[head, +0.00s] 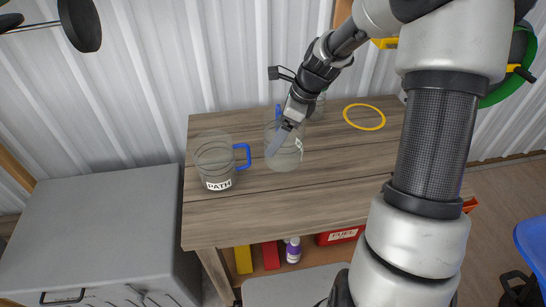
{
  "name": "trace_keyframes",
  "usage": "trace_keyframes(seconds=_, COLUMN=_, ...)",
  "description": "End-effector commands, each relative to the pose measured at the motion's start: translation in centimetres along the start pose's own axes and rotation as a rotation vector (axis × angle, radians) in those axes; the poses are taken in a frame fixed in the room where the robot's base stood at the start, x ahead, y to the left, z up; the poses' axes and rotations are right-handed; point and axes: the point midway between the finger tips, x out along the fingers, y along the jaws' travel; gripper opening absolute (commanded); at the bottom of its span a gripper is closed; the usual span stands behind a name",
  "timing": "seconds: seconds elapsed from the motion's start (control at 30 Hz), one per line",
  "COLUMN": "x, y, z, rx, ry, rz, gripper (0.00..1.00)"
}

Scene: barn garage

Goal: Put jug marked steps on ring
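A clear jug with a blue handle and a white label reading PATH (212,158) stands at the left of the wooden table. A second clear jug (284,160) stands in the middle, with a white label turned to the right that I cannot read. A bit of blue shows at its back. Another clear vessel (319,107) is partly hidden behind my wrist. The yellow ring (349,107) lies flat on the table at the back right and is empty. My gripper (276,144) points down at the middle jug; whether its fingers touch or hold it is unclear.
The wooden table (240,215) has bare room at its front and right. A grey chest (90,235) stands to its left. A shelf below holds a red FUEL can (342,235) and a small bottle (293,250). A corrugated wall is behind.

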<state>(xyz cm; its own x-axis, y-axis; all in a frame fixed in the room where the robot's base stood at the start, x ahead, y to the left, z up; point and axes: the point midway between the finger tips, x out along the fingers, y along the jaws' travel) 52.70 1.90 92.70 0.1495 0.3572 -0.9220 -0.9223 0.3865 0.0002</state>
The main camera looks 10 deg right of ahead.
Motion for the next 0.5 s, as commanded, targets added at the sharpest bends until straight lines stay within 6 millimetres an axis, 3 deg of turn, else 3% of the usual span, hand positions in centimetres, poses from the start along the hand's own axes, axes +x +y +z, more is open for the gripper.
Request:
trace_keyframes(seconds=0.1, x=2.0, y=0.1, z=-0.8, rx=-0.001, ry=-0.001, rz=0.003, gripper=0.57)
trace_keyframes(seconds=0.27, x=3.0, y=0.0, z=-1.3, rx=-0.002, ry=0.000, rz=0.001, gripper=0.57)
trace_keyframes(seconds=0.5, x=5.9, y=0.1, z=-2.5, rx=-0.004, ry=0.000, rz=0.003, gripper=0.57)
